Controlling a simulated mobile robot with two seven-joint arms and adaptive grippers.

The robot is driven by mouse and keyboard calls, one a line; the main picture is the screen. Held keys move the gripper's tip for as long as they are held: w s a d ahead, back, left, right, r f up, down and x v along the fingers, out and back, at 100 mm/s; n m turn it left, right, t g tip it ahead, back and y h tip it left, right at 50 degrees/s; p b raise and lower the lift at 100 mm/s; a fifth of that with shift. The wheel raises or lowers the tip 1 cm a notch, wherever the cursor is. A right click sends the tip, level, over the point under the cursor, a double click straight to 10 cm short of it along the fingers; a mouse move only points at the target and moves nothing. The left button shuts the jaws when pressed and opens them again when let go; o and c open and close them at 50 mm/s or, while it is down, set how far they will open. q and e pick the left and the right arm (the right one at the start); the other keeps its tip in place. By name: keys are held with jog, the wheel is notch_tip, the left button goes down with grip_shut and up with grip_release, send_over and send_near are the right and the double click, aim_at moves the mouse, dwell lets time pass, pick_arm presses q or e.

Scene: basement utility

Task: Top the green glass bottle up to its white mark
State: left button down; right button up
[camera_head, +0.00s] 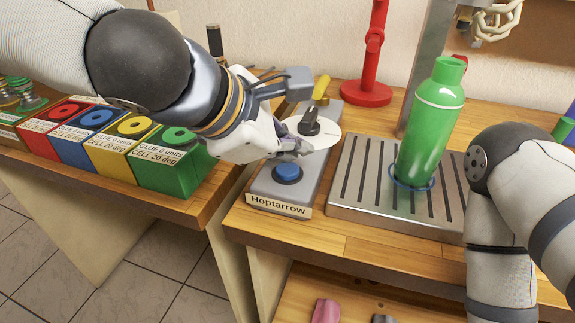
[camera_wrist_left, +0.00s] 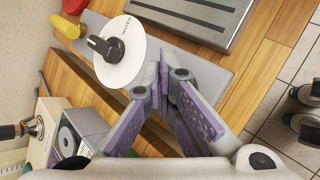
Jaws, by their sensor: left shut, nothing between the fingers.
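The green glass bottle (camera_head: 426,140) stands on the slotted metal drip tray (camera_head: 345,210), inside a blue ring (camera_head: 397,183). A white line (camera_head: 438,104) circles it below the neck; I cannot tell its liquid level. Left of the tray is a grey control box labelled Hoptarrow (camera_head: 278,204) with a blue button (camera_head: 287,173) and a white dial (camera_head: 322,134) with a black knob (camera_head: 309,121). My left gripper (camera_head: 297,150) is shut and empty, above the box between button and dial. In the left wrist view, its fingers (camera_wrist_left: 165,85) are beside the dial (camera_wrist_left: 122,52). My right gripper is out of view.
A metal column (camera_head: 428,62) rises behind the bottle. A red stand (camera_head: 367,92) is behind the box, near a yellow lever (camera_head: 321,87). Labelled glue boxes (camera_head: 170,176) line the left bench. My right arm is close to the bottle's right. A gap separates the benches.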

pick_arm(q)
jog(key=shift+f, duration=0.45)
jog(key=shift+f, duration=0.5)
dwell(7.0)
